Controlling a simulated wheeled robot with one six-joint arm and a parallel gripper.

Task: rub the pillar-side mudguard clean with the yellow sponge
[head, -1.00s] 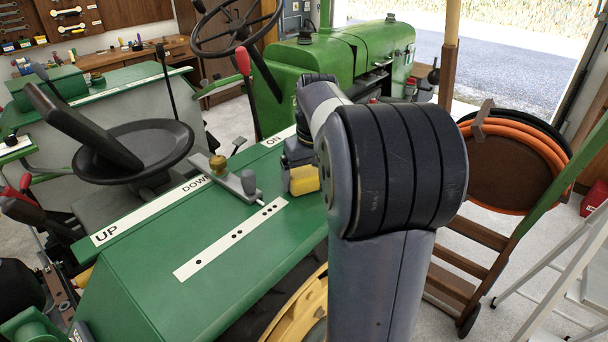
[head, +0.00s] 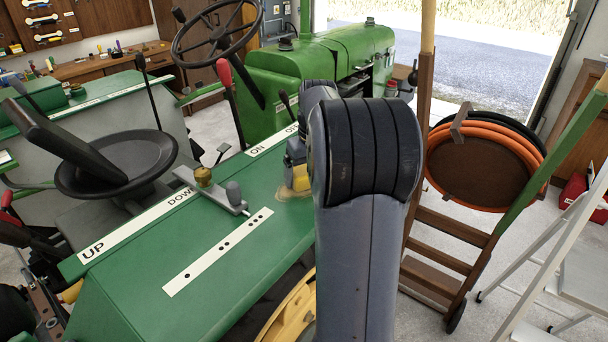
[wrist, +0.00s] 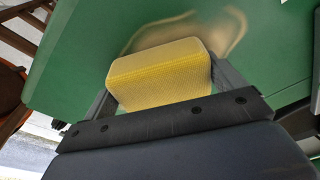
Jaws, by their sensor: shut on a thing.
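The near green mudguard (head: 130,310) has white strips and UP/DOWN and ON lettering, and a yellow wheel shows below it. A tan dirty smear (head: 285,194) lies near its far right edge; in the wrist view the smear (wrist: 228,32) is a brownish, uneven ring beyond the sponge. The yellow sponge (head: 301,178) is in my gripper, mostly behind my arm in the head view. In the wrist view my gripper (wrist: 168,70) is shut on the sponge (wrist: 160,82), a finger on each side. The sponge is at the mudguard beside the smear; firm contact cannot be told.
A lever block (head: 212,188) stands on the mudguard left of the smear. The black seat (head: 115,165) and steering wheel (head: 215,28) are farther left. A wooden post (head: 421,110) and hose cart (head: 480,165) stand right, with a white stepladder (head: 575,265).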

